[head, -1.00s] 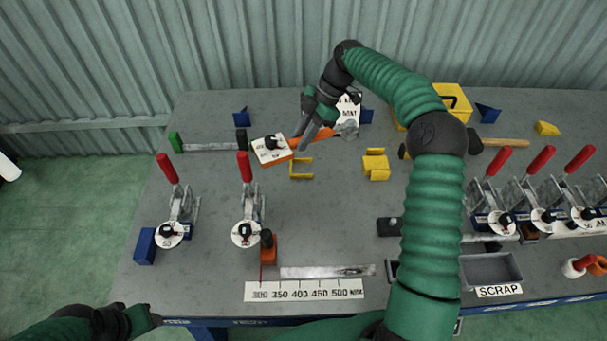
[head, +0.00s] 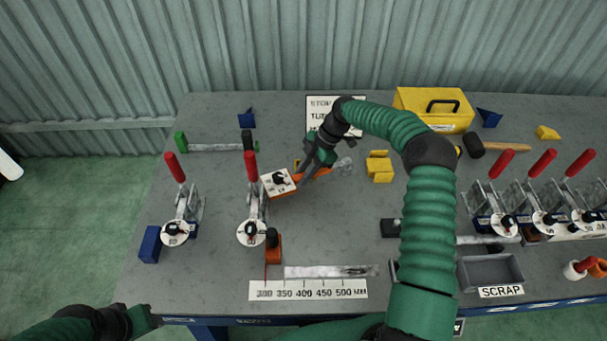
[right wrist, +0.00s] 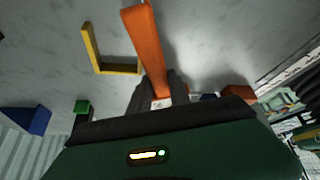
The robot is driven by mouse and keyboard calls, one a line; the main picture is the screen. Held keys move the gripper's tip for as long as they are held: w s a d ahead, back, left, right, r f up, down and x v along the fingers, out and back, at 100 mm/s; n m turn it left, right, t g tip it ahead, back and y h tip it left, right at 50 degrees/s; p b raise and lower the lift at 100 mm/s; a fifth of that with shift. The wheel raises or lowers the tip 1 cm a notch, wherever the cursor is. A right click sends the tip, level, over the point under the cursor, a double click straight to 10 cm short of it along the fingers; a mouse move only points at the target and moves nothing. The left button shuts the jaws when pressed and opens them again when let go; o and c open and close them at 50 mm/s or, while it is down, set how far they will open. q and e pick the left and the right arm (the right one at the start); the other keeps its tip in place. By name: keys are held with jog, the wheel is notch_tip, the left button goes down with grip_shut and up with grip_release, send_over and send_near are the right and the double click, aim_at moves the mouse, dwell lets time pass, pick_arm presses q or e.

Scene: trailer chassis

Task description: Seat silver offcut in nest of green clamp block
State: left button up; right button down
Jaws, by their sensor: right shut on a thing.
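My right gripper (head: 312,163) is shut on an orange bar-like tool (head: 315,173) above the middle of the bench. A white dial plate with a black knob (head: 278,182) is at its left end, and a silver-grey end (head: 343,166) shows at its right. In the right wrist view the orange bar (right wrist: 146,45) sticks out of the fingers. A green block (head: 181,142) stands at the back left, at the end of a silver bar (head: 215,147) with a black end piece. Another silver flat piece (head: 325,271) lies by the ruler. I cannot tell which is the offcut. My left gripper (head: 140,318) is low at the left, its fingers unclear.
Red-handled toggle clamps (head: 252,205) stand left and right. A yellow angle bracket (right wrist: 98,60) lies near the held tool. A yellow block (head: 380,170), yellow toolbox (head: 432,122), mallet (head: 500,144) and SCRAP tray (head: 490,258) are to the right. Bare bench lies at the centre.

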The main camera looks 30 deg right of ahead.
jog(key=c, duration=1.4)
grip_release()
jog(key=shift+s+f, duration=0.15)
jog(key=shift+f, duration=0.35)
jog(key=shift+o, duration=1)
jog(key=shift+d, duration=0.3)
jog(key=shift+w+a+r, duration=0.1)
jog(key=shift+w+r, duration=0.05)
jog(key=shift+w, duration=0.05)
